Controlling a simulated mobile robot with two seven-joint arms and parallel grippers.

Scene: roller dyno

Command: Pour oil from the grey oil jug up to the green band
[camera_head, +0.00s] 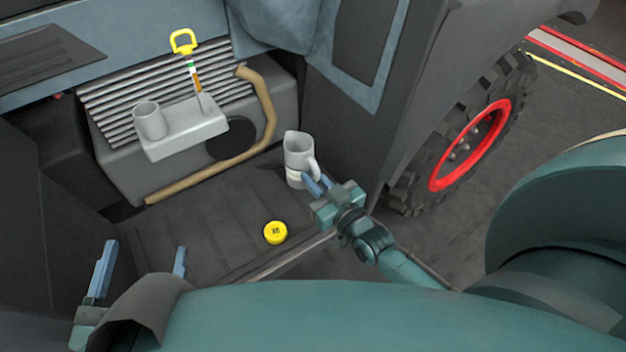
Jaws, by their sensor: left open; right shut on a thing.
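The grey oil jug (298,152) is upright, to the right of the engine block, with its handle on the right. My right gripper (315,185) is shut on the jug at its handle side. Whether the jug touches the surface below is unclear, and no oil shows. A dipstick with a yellow loop handle (183,42) stands tilted in the grey cover (185,140). Its stem carries a small green band (191,65) above white and orange ones. A grey open filler neck (151,122) rises from the cover's left. My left gripper (144,248) is open and empty at lower left.
A yellow cap (275,232) lies on the dark floor panel below the jug. A tan hose (268,110) curves around the cover's right side. A ribbed grey block (110,105) lies behind. A tyre with a red rim (470,145) stands at the right.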

